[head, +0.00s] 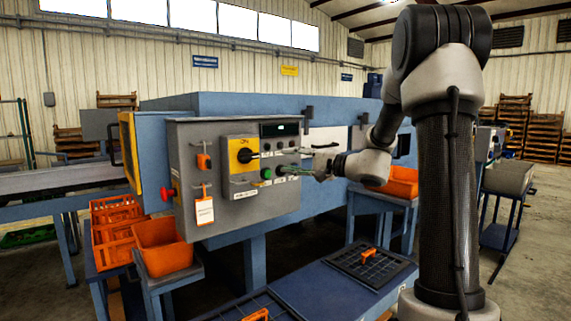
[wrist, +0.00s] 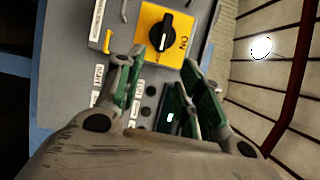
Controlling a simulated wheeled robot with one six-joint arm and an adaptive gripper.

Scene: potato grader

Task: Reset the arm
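My gripper (head: 297,160) is in front of a grey control panel (head: 230,213) and close to it. In the wrist view my gripper (wrist: 163,85) has its two green-padded fingers apart, with nothing held between them. A black rotary knob (head: 246,156) sits on a yellow plate marked ON. The knob (wrist: 162,33) also shows in the wrist view, beyond the fingertips, its handle crosswise to the ON mark. A green button (head: 267,173) is left of the fingertips in the head view. Whether a finger touches the panel I cannot tell.
An orange padlock (head: 203,161) and a hanging tag (head: 204,211) are on the panel's left part. A red button (head: 167,194) sticks out from its side. Orange crates (head: 163,245) stand below left. A blue bench (head: 325,292) with a dark grid tray (head: 371,264) lies below.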

